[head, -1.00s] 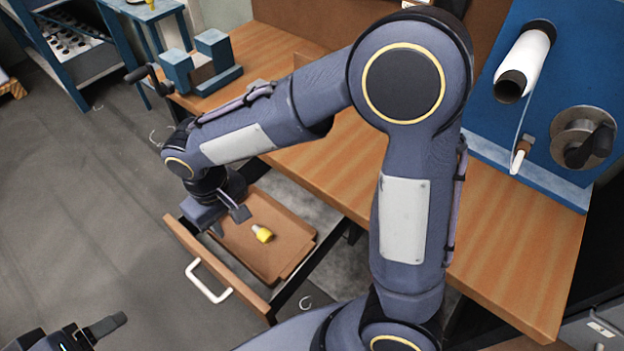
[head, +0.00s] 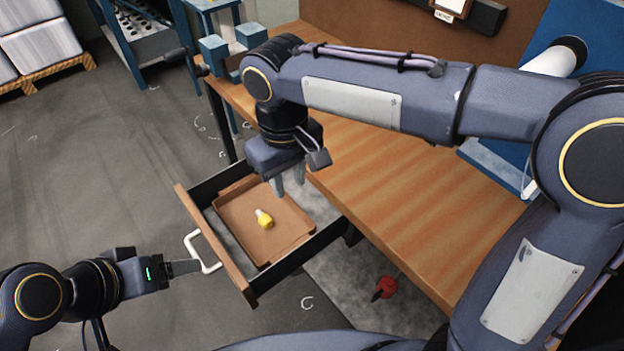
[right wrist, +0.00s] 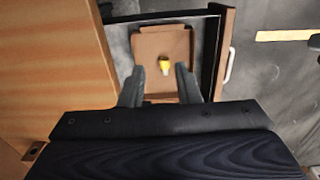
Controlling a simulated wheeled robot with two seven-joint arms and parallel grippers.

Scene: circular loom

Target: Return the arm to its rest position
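My right arm reaches in from the right in the head view. Its gripper (head: 289,180) points down above the rear edge of the open drawer, near the wooden worktop. In the right wrist view its two fingers (right wrist: 160,88) stand apart with nothing between them. My left gripper (head: 186,267) is at the lower left, its tip beside the white drawer handle (head: 201,250). I cannot tell whether it touches the handle, or how its fingers stand.
The drawer (head: 238,272) is pulled out and holds a brown tray (head: 285,232) with a yellow and white piece (head: 264,219). The worktop (head: 400,210) carries a blue stand (head: 225,55). A red object (head: 386,287) shows low under the worktop. Grey floor lies open at left.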

